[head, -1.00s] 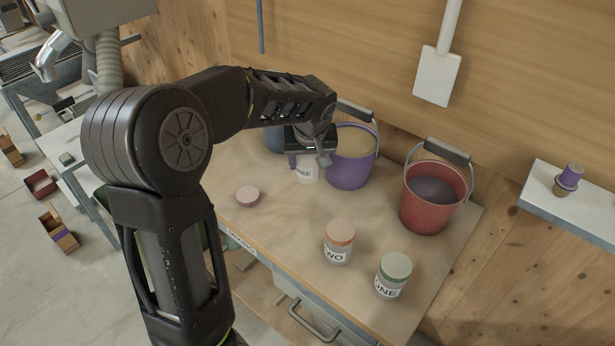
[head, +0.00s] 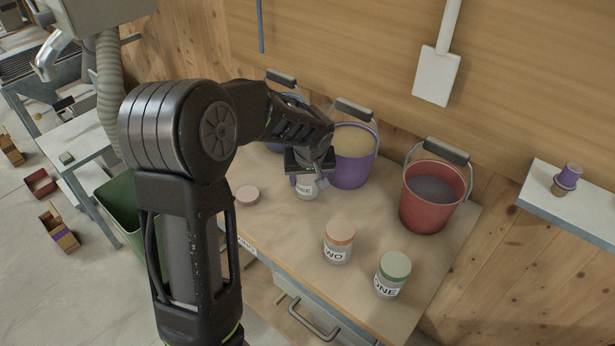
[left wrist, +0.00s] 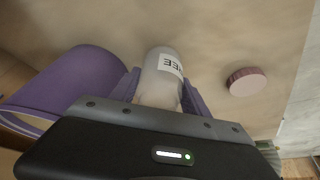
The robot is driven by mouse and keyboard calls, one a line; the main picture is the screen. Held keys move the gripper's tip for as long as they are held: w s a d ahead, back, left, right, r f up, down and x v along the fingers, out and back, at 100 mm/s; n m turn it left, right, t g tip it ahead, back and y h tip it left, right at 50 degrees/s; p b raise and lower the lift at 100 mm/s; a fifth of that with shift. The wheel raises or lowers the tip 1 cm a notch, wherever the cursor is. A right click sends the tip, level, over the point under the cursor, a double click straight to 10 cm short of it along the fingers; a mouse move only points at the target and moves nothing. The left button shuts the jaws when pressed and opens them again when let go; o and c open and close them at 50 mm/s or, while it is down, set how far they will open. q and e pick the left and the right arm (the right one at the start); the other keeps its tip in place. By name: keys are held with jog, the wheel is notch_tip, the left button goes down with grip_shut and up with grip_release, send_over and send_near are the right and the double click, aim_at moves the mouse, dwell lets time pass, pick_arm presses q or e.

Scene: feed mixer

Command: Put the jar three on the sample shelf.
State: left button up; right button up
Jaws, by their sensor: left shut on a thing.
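Jar three is a small whitish jar (head: 306,190) without a lid, its label partly hidden. My left gripper (head: 308,180) is shut around its upper part, beside the purple bucket. The left wrist view shows the jar (left wrist: 165,68) between the purple fingers of my left gripper (left wrist: 163,92), with the label end "EE" readable. I cannot tell whether its base touches the bench. A pink lid (head: 248,196) lies to its left on the bench. A white wall shelf (head: 585,214) is at the far right. My right gripper is not in view.
A purple-topped item (head: 567,180) stands on the white shelf. The bench's middle is clear.

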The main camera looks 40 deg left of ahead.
pick_arm(q)
jog(key=shift+f, duration=0.1)
jog(key=o, duration=1.4)
jog(key=shift+r, duration=0.35)
jog(key=b+v, duration=0.1)
jog(key=v, duration=1)
jog(key=shift+s+r, duration=0.15)
jog(key=shift+r, duration=0.1)
jog(key=shift+d, duration=0.15)
